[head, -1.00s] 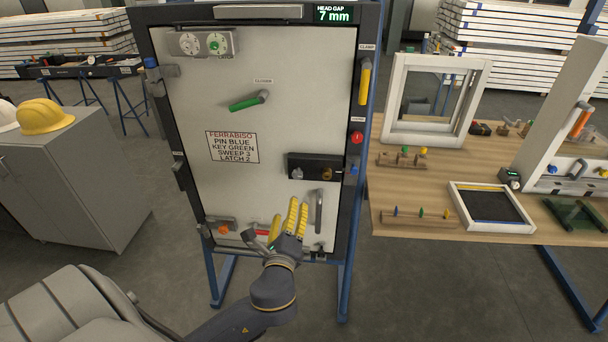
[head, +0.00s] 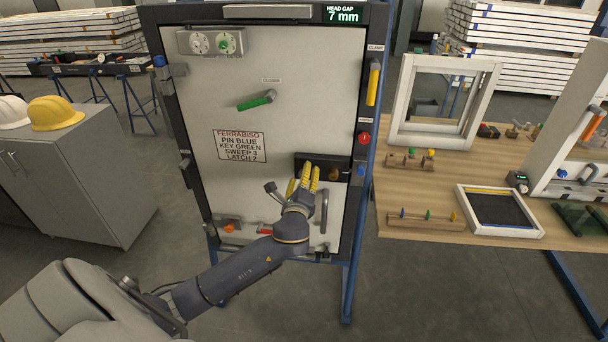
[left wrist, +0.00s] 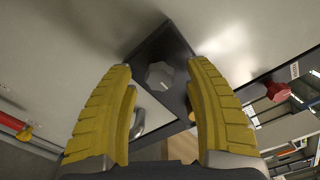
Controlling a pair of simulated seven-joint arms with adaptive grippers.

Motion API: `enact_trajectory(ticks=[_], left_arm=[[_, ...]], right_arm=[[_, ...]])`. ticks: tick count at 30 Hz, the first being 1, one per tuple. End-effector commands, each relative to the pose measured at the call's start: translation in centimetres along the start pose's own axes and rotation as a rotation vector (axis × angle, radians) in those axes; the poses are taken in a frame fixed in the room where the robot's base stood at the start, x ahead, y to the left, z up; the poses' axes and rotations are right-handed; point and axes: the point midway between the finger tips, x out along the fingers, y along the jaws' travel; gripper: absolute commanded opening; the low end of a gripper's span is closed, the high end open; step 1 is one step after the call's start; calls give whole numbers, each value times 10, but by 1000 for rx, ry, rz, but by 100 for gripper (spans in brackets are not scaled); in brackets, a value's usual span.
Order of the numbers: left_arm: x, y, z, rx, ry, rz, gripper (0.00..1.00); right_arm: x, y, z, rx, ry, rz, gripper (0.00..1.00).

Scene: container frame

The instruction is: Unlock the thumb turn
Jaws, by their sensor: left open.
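The thumb turn (left wrist: 160,75) is a small grey faceted knob on a dark lock plate (left wrist: 178,52), seen between my fingers in the left wrist view. In the head view the dark lock plate (head: 343,160) sits at the right of the door (head: 225,185), and my fingers cover the knob there. My left gripper (head: 311,172) has yellow ribbed fingers and is in front of the plate. In the left wrist view its fingers (left wrist: 160,68) are spread apart, one on each side of the knob, with no visible contact. My right gripper is not in view.
A vertical pull handle (head: 324,210) stands just right of my gripper. A green closer lever (head: 257,101), a red button (head: 364,138) and a yellow clamp handle (head: 373,84) are on the door and frame. A workbench (head: 420,180) stands to the right.

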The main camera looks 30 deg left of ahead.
Motion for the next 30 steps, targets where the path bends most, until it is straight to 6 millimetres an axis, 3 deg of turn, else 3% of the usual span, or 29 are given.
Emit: enact_trajectory(ticks=[6, 18, 30], left_arm=[[14, 0, 1, 1, -1, 0, 53], [16, 0, 1, 0, -1, 0, 54], [16, 0, 0, 0, -1, 0, 7]], right_arm=[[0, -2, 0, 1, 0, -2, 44], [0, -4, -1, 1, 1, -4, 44], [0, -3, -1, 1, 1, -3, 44]])
